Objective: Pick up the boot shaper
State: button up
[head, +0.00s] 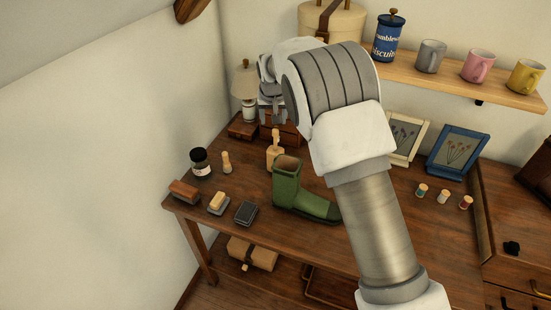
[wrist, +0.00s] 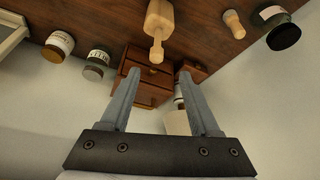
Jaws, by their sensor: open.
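The boot shaper, a pale wooden block with a narrow knobbed handle (head: 273,157), stands on the wooden table behind the green boot (head: 286,187) in the head view. In the wrist view the boot shaper (wrist: 159,22) is at the top centre, its knob towards my fingers. My gripper (head: 272,116) is raised above the back of the table, behind the shaper in the head view. In the wrist view my gripper (wrist: 159,74) is open, with nothing between its fingers. The shaper lies beyond the fingertips, apart from them.
A small drawer chest (head: 283,128) and a lamp (head: 246,82) stand at the back. A dark-lidded jar (head: 200,162), a wooden peg (head: 226,162) and brushes (head: 184,192) sit left. Framed pictures (head: 457,150) lean right, under a shelf (head: 455,82) of mugs.

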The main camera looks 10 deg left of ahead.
aim_at(275, 136)
jog(key=x, duration=0.5)
jog(key=shift+w+f, duration=0.1)
jog(key=shift+f, duration=0.2)
jog(key=x, duration=0.4)
jog(key=shift+d+f, duration=0.2)
jog(key=shift+d, duration=0.2)
jog(key=shift+w+a+f, duration=0.1)
jog(key=shift+w+f, duration=0.05)
jog(key=shift+f, duration=0.35)
grip_shut()
dwell(0.3)
